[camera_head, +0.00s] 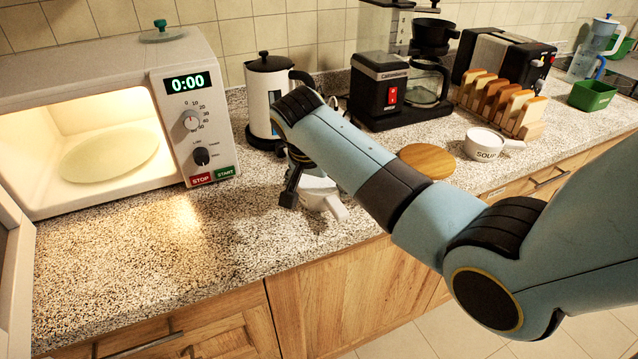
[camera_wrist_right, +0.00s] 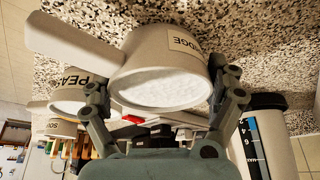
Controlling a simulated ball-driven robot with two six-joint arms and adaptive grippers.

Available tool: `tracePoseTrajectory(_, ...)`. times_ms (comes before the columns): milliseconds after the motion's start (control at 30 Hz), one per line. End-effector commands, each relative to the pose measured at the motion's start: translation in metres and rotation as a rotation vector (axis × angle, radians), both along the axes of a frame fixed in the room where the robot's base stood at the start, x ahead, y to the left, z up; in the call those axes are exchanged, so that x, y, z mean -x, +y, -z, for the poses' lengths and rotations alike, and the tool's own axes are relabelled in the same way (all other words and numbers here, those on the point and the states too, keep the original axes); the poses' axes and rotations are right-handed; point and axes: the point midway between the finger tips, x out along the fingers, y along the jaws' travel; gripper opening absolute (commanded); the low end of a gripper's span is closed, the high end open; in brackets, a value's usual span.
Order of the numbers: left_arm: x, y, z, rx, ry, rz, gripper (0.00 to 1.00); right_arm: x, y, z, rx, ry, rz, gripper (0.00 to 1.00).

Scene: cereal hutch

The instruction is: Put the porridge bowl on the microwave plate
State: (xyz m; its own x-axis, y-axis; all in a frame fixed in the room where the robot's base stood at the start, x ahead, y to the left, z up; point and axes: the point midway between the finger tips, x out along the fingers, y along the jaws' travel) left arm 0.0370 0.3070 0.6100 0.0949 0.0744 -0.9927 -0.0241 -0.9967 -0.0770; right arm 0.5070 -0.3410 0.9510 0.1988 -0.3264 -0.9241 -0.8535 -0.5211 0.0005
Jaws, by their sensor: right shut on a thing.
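The porridge bowl (camera_wrist_right: 166,68) is a white cup-like bowl with a pale filling and a handle; its label, partly readable, shows upside down in the right wrist view. My right gripper (camera_head: 290,197) is shut on it, with one finger on each side in the wrist view (camera_wrist_right: 165,100). In the head view, a white bowl with a handle (camera_head: 338,208) shows at this gripper, partly hidden by it, right of the microwave. Whether the held bowl touches the counter is unclear. The microwave plate (camera_head: 110,155) is a bare, pale disc inside the lit, open microwave (camera_head: 218,120). My left gripper is out of view.
The microwave door (camera_head: 14,265) stands open at the left edge. A white kettle-like jug (camera_head: 264,95) stands just right of the microwave. A peas bowl (camera_wrist_right: 66,88) is close by the held bowl. A soup bowl (camera_head: 484,143) and round board (camera_head: 428,160) lie farther right. The front-left counter is clear.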

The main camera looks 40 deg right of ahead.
Motion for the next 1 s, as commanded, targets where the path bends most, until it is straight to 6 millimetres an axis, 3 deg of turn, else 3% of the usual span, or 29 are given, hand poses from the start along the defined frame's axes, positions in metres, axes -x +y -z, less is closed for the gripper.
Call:
tracePoseTrajectory(167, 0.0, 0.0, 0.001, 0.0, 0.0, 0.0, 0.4, 0.0, 0.0, 0.002, 0.0, 0.0, 0.0, 0.45)
tracePoseTrajectory(200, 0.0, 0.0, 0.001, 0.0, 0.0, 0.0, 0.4, 0.0, 0.0, 0.003, 0.0, 0.001, 0.0, 0.92)
tracePoseTrajectory(267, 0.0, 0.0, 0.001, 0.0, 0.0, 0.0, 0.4, 0.0, 0.0, 0.002, 0.0, 0.001, 0.0, 1.0)
tracePoseTrajectory(667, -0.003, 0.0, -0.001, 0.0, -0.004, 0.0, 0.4, 0.0, 0.0, -0.001, 0.0, 0.0, 0.0, 1.0)
tracePoseTrajectory(767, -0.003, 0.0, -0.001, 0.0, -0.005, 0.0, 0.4, 0.002, 0.004, -0.012, 0.0, -0.002, -0.001, 1.0)
tracePoseTrajectory(1000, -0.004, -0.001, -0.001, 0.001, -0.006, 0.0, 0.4, 0.013, 0.022, -0.06, -0.001, -0.004, -0.001, 1.0)
